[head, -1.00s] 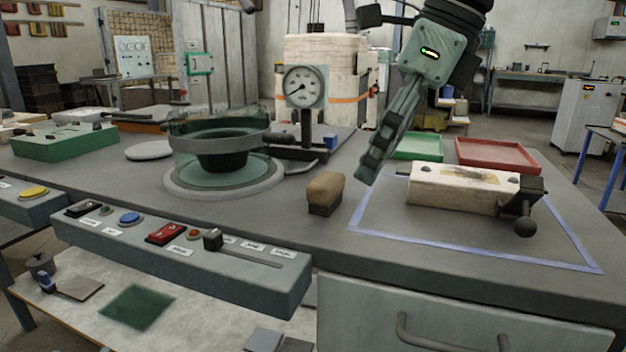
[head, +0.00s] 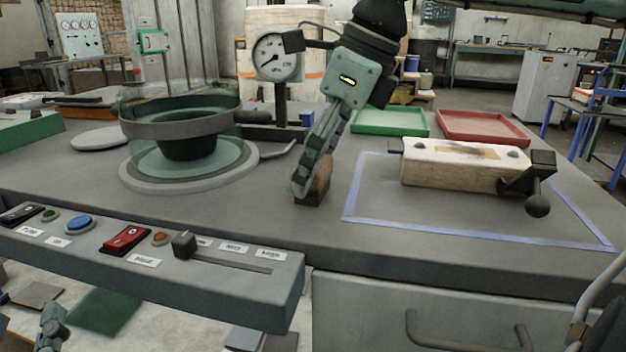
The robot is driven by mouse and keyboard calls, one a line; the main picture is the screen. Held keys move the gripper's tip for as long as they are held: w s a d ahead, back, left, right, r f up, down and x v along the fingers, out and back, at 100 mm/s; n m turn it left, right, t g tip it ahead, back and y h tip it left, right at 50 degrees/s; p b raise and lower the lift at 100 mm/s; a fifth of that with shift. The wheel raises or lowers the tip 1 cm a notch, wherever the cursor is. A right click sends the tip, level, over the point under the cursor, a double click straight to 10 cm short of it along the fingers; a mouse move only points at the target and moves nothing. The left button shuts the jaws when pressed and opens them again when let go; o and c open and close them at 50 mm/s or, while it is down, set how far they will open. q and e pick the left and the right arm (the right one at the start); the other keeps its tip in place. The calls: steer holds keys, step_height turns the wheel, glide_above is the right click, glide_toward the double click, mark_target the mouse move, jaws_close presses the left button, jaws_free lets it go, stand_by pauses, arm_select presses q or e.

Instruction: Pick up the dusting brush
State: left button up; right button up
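The dusting brush (head: 322,187), a small block with a tan upper part and a dark lower part, stands on the grey bench top in the head view, left of the blue-outlined area. My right gripper (head: 306,190) reaches down from the upper right, and its fingers overlap the brush in the picture, hiding its left part. The fingers are seen edge-on, so I cannot tell whether they are open, shut or touching the brush. A small part of what looks like my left gripper (head: 50,328) shows at the bottom left edge, away from the brush.
Left of the brush stand a round glass-walled bowl device (head: 185,140) and a dial gauge (head: 277,55). To the right is a pale mould block (head: 460,168) with a dark clamp. Behind are a green tray (head: 390,122) and a red tray (head: 483,128). A control panel (head: 215,285) runs along the front.

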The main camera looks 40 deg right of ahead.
arm_select(q)
steer(key=shift+r, duration=0.15)
arm_select(e)
steer(key=shift+f, duration=0.15)
steer(key=c, duration=1.2)
steer(key=shift+w, duration=0.1)
steer(key=shift+c, duration=0.2)
steer(key=shift+r, duration=0.45)
step_height(320, 180, up, 8)
steer(key=shift+r+p, duration=0.25)
steer(key=shift+p, duration=0.75)
arm_select(q)
step_height(320, 180, down, 9)
steer(key=w+a+g+y, duration=0.2)
steer(key=g+y, duration=0.1)
steer(key=g, duration=0.1)
steer(key=shift+a, duration=0.4)
arm_select(e)
steer(key=shift+r, duration=0.35)
